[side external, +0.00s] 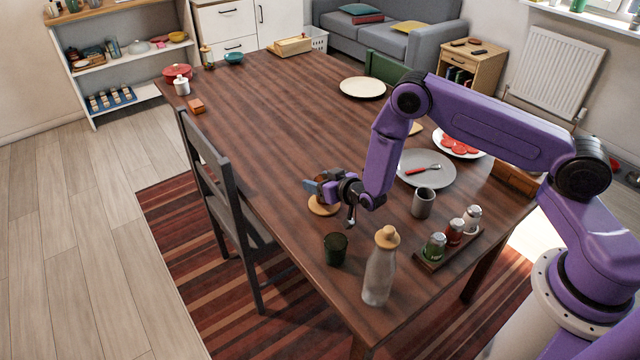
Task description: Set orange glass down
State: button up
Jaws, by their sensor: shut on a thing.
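My gripper (322,189) is over the near left part of the table, level and pointing left, just above a round tan coaster (323,208). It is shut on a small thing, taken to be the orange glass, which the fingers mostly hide. Its colour and outline cannot be made out clearly. I cannot tell whether its base touches the coaster.
A dark green glass (335,248) and a bottle with a wooden stopper (381,268) stand in front. A grey cup (423,203), a grey plate (426,168) and a condiment tray (447,250) are to the right. The table's middle (290,120) is clear.

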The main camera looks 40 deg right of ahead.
jog(key=shift+f, duration=0.4)
jog(key=shift+f, duration=0.1)
jog(key=o, duration=1.1)
jog(key=shift+o, duration=0.2)
jog(key=v, duration=1.2)
